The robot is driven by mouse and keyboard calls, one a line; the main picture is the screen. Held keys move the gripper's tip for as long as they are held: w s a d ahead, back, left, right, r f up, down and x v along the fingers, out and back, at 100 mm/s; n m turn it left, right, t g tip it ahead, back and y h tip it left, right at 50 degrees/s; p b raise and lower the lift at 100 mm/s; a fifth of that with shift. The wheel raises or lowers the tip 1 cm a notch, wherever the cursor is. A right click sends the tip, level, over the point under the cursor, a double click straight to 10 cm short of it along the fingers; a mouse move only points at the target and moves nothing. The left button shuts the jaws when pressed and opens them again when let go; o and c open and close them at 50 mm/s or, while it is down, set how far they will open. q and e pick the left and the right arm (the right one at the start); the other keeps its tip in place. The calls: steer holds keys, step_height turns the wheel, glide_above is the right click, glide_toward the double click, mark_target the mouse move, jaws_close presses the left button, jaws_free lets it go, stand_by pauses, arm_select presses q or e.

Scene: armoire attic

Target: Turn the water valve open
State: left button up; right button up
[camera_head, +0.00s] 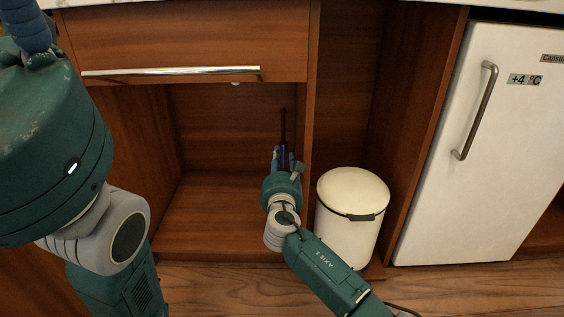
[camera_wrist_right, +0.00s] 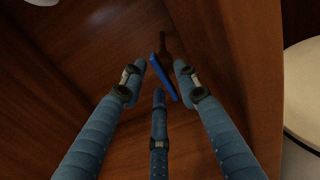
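The water valve shows as a blue handle (camera_head: 284,156) on a dark upright pipe at the back of the open cabinet compartment. In the right wrist view, the blue handle (camera_wrist_right: 163,78) lies tilted between and beyond the fingertips. My right gripper (camera_head: 285,165) reaches into the compartment. Its three blue fingers (camera_wrist_right: 158,80) are spread apart and open around the handle. I cannot tell whether any finger touches it. My left arm fills the left edge of the head view. Only a blue ribbed part of the left gripper (camera_head: 27,25) shows in the top left corner.
A drawer with a metal handle (camera_head: 172,72) is above the compartment. A wooden divider (camera_head: 309,110) stands just right of my right gripper. A white bin (camera_head: 347,225) and a white fridge (camera_head: 480,150) stand further right. The compartment floor (camera_head: 205,215) is clear.

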jaws_close()
steer(key=shift+m, duration=0.4)
steer(key=m, duration=0.4)
steer(key=m+b, duration=0.1)
steer(key=m, duration=0.4)
steer(key=d+m+b, duration=0.1)
steer(key=m, duration=0.4)
steer(key=shift+f, duration=0.2)
steer(key=shift+d+m+b, duration=0.1)
steer(key=shift+m+b, duration=0.4)
steer(key=shift+m, duration=1)
